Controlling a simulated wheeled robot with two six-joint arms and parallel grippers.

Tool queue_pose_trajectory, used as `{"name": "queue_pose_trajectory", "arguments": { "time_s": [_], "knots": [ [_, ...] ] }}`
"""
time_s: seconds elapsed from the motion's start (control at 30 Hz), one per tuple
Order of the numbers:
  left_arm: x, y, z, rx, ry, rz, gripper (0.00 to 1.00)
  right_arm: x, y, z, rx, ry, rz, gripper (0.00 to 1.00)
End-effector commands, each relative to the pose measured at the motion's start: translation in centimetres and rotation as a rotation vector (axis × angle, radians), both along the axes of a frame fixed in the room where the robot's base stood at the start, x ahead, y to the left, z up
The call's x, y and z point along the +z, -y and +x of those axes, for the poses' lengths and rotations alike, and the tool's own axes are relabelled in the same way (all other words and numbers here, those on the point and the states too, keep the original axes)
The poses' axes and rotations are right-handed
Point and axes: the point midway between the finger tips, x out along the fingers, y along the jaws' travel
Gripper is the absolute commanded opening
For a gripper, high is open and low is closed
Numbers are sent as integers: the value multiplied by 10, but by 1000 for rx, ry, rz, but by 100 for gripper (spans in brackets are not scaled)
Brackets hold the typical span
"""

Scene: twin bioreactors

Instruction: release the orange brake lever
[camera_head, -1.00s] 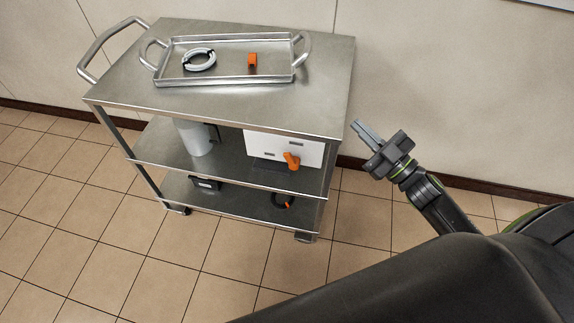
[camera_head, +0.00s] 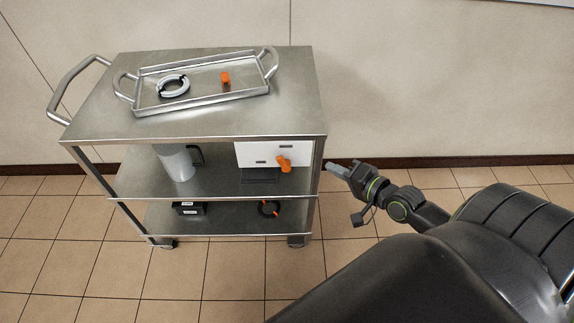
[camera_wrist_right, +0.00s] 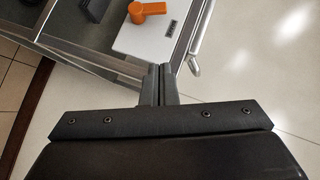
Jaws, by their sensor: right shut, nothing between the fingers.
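An orange lever (camera_head: 285,164) sits on the face of a white box (camera_head: 300,150) on the cart's middle shelf, near its right end. The lever also shows at the top of the right wrist view (camera_wrist_right: 147,9), on the white box (camera_wrist_right: 150,38). My right gripper (camera_head: 331,168) is just right of the cart's right front post, outside the shelf and apart from the lever. In the wrist view its fingers (camera_wrist_right: 160,72) are together with nothing between them. My left gripper is not in view.
The steel cart (camera_head: 220,122) carries a tray (camera_head: 190,102) with a grey ring clamp (camera_head: 173,86) and a small orange piece (camera_head: 226,80). A grey-white canister (camera_head: 176,163) stands on the middle shelf. A black box (camera_head: 189,208) and black ring (camera_head: 269,208) are on the bottom shelf.

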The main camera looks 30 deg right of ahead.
Motion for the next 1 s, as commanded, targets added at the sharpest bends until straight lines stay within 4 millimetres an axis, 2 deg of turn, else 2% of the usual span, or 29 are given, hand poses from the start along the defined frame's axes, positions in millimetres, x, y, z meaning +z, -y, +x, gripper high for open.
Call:
{"name": "queue_pose_trajectory", "arguments": {
  "time_s": [0.37, 0.53, 0.67, 1.0],
  "knots": [
    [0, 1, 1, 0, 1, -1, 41, -1, -1, -1, 0, -13, 23, 0],
    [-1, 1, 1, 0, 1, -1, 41, -3, -2, 5, -1, -12, 23, 0],
    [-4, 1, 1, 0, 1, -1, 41, -8, -5, 21, -2, -8, 23, 0],
    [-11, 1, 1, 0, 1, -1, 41, -25, -17, 80, -1, -9, 25, 0]
  ]
}}
